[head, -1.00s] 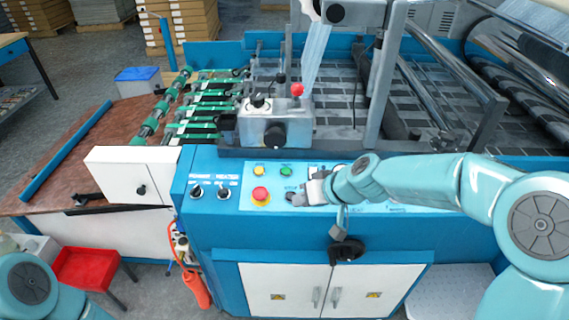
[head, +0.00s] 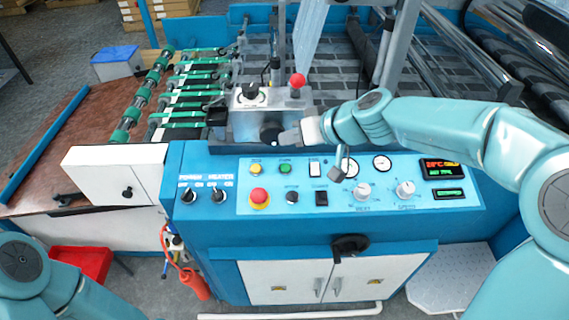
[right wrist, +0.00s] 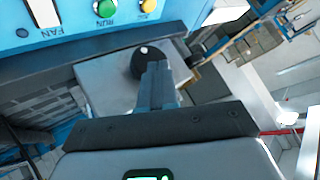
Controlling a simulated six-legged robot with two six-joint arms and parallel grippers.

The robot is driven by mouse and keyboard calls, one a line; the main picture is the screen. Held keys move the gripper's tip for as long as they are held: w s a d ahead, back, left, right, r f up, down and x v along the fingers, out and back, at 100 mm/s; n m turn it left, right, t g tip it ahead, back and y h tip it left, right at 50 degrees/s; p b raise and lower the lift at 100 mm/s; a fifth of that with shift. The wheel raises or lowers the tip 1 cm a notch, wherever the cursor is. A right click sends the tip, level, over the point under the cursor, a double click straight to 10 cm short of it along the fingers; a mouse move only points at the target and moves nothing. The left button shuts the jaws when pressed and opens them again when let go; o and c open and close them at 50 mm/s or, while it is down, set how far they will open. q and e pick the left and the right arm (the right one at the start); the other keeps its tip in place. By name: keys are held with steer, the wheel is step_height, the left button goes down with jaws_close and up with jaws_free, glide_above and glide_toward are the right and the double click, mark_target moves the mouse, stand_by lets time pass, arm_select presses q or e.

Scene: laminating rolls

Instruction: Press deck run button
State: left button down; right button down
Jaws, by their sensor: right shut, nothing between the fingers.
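The green run button (head: 285,169) sits in the top row of the light-blue control panel (head: 230,205), between a yellow button (head: 256,169) and a white switch (head: 314,169). In the right wrist view the green button (right wrist: 105,8) is at the top edge, with RUN lettered beside it. My right gripper (head: 284,138) is shut and empty, above the panel's top edge and apart from the button. Its shut fingers (right wrist: 156,75) overlap the black knob of the grey box in the wrist view; I cannot tell whether they touch. My left gripper is out of view.
The grey box (head: 300,118) with a red-topped knob (head: 298,80) stands behind the panel. A red stop button (head: 259,197), a black button (head: 292,197) and a black switch (head: 321,198) lie in the lower row. Dials and displays fill the panel's right side.

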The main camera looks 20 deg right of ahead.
mark_target(285, 168)
steer(key=f+b, duration=0.2)
steer(key=w+f+b, duration=0.1)
steer(key=f, duration=0.2)
steer(key=w+f+b, duration=0.1)
steer(key=f+b, duration=0.1)
steer(key=f, duration=0.1)
steer(key=shift+d+f+b, duration=0.1)
steer(key=shift+f+b, duration=0.1)
steer(key=shift+b, duration=0.1)
steer(key=shift+s+d+f+b, duration=0.1)
steer(key=shift+f+b, duration=0.1)
steer(key=shift+b, duration=0.15)
steer(key=shift+f, duration=0.1)
stand_by(1.4)
